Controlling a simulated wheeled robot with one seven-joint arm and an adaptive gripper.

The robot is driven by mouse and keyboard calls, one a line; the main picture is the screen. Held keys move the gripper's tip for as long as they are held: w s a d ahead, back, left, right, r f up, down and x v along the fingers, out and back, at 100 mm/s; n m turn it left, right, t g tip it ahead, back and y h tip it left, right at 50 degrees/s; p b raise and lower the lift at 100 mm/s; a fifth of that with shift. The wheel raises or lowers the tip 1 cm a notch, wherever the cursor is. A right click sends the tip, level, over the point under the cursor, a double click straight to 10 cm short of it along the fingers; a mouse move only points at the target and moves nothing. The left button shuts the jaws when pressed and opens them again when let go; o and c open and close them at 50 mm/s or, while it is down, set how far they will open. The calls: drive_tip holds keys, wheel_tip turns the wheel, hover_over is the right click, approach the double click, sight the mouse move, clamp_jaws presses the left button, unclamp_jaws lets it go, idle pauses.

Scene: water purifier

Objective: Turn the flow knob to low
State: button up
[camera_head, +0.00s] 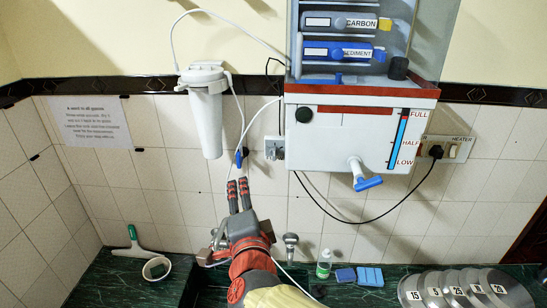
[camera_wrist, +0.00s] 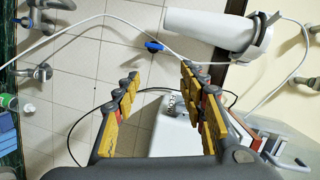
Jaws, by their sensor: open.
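The white purifier (camera_head: 340,140) hangs on the tiled wall, with a blue strip (camera_head: 398,138) marked FULL, HALF and LOW. A round black knob (camera_head: 304,115) is on its front left, and a blue-handled tap (camera_head: 368,183) below. A small blue valve (camera_head: 239,158) sits on the white tube. My gripper (camera_head: 238,184) is open and empty, just below the blue valve and left of the purifier. In the wrist view, my gripper (camera_wrist: 160,73) has its fingers apart, with the blue valve (camera_wrist: 154,46) beyond them.
A white filter canister (camera_head: 207,115) hangs left of the purifier. A silver faucet (camera_head: 291,245), a bottle (camera_head: 324,263), blue sponges (camera_head: 370,276) and numbered discs (camera_head: 465,289) stand below. Loose tubes and a black cable (camera_head: 350,222) cross the wall.

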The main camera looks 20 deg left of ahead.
sight(274, 156)
drive_tip(key=w+d+r+m+t+h, duration=0.3)
drive_tip(key=d+r+m, duration=0.2)
drive_tip(key=d, duration=0.1)
drive_tip(key=shift+p+x, duration=0.55)
drive_tip(key=shift+x, duration=3.2)
drive_tip(key=shift+c, duration=1)
clamp_jaws()
